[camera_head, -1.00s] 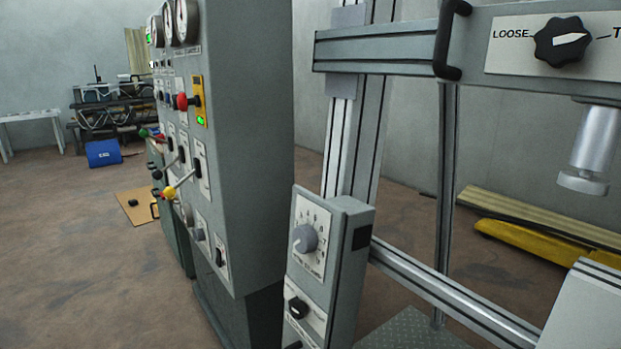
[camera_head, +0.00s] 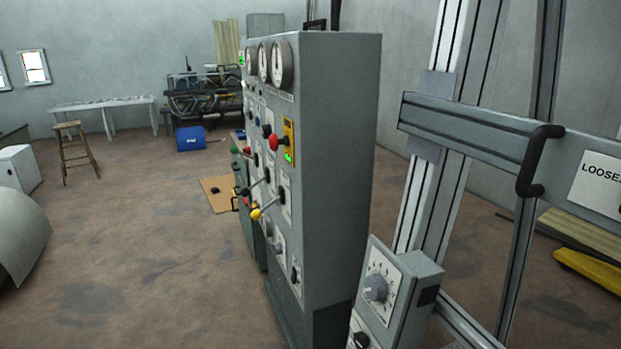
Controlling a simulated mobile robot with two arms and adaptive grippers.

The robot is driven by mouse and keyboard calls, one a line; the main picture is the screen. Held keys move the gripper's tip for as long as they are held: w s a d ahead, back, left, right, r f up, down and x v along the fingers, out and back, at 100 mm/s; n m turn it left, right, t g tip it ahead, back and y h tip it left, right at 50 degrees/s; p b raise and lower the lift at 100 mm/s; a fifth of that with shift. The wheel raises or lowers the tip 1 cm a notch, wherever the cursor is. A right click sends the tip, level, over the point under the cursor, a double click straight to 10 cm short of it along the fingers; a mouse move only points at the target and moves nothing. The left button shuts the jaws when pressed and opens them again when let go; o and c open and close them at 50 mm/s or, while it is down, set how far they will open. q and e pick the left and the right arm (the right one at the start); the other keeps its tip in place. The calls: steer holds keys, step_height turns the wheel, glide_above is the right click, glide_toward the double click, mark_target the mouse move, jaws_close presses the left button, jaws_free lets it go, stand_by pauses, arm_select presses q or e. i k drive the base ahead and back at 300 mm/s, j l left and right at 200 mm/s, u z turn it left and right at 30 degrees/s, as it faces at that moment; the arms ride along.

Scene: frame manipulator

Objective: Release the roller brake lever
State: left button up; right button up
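A grey control cabinet (camera_head: 340,150) stands in the middle of the view, its panel facing left. Several levers with coloured knobs stick out of the panel, among them a yellow knob (camera_head: 256,214), a red knob (camera_head: 274,143) and a green knob (camera_head: 234,150). I cannot tell which of them, if any, is the roller brake lever. A smaller grey box with a dial (camera_head: 375,288) is at the lower right, beside the metal frame (camera_head: 440,180). Neither of my grippers is in view.
The frame's crossbar with a black handle (camera_head: 535,160) fills the right side. Open brown floor (camera_head: 140,260) lies left of the cabinet. A stool (camera_head: 75,150), a white bench (camera_head: 100,105), a blue box (camera_head: 190,138) and a cardboard sheet (camera_head: 215,195) are farther back.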

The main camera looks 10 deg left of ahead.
mark_target(246, 191)
steer(key=k+j, duration=0.15)
steer(key=j, duration=0.35)
steer(key=k+j+u, duration=0.1)
steer(key=j, duration=0.4)
steer(key=k+j, duration=0.15)
steer(key=j, duration=0.4)
steer(key=k+j+u, duration=0.1)
steer(key=j, duration=0.4)
steer(key=i+l+u, duration=0.1)
steer(key=u, duration=0.7)
steer(key=i+l+u, duration=0.25)
steer(key=l, duration=0.35)
steer(key=i+l+u, duration=0.25)
steer(key=i+l, duration=0.15)
steer(key=l, duration=0.3)
steer(key=i+l+u, duration=0.15)
steer(key=l, duration=0.45)
steer(key=i+l, duration=0.15)
steer(key=l, duration=0.1)
